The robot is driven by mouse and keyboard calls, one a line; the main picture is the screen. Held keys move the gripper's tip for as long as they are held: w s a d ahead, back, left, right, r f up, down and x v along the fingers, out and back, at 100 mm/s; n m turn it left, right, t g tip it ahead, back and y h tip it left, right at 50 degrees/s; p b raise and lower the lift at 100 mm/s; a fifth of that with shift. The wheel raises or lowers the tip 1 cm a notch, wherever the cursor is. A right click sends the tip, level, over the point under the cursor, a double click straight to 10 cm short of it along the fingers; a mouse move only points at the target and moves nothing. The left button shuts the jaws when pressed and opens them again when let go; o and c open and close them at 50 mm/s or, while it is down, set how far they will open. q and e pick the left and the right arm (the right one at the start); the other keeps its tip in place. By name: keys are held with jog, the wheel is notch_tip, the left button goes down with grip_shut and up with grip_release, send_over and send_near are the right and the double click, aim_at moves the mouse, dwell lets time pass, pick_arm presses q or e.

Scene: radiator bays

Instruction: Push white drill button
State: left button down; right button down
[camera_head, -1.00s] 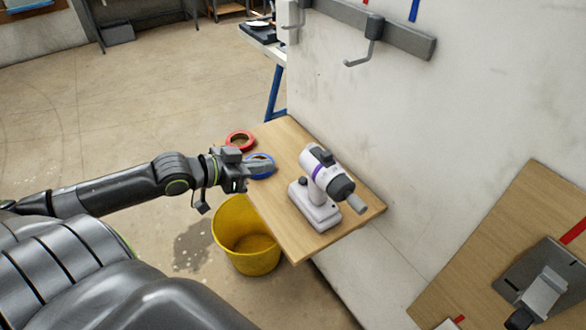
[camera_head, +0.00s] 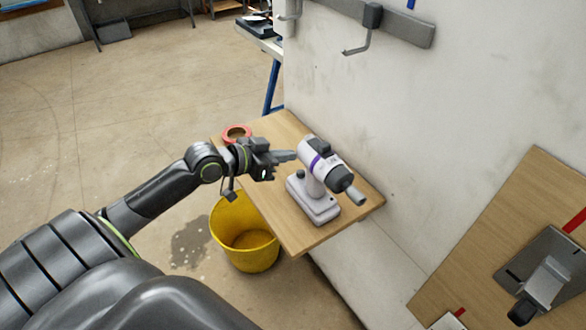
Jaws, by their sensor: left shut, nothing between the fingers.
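The white drill (camera_head: 318,183) stands upright on its base on a small wooden shelf, with a purple band and a dark chuck pointing to the lower right. A small dark knob shows on its base; I cannot tell whether it is the button. My left gripper (camera_head: 291,155) comes in from the left with its fingers shut and empty. Its tips are close to the rear end of the drill's body; I cannot tell whether they touch. My right gripper is not in view.
The wooden shelf (camera_head: 282,226) juts from the white wall (camera_head: 400,130). A red tape roll (camera_head: 237,133) lies at its far left edge. A yellow bucket (camera_head: 243,256) stands on the floor below. Another wooden board (camera_head: 515,215) with a grey fixture is at the right.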

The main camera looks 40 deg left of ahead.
aim_at(293, 179)
pick_arm(q)
jog(key=x, duration=0.2)
jog(key=shift+w+d, duration=0.15)
jog(key=shift+w, duration=0.1)
notch_tip(293, 179, down, 3)
jog(key=shift+r, duration=0.15)
jog(key=shift+s+f, duration=0.2)
jog(key=shift+f, duration=0.6)
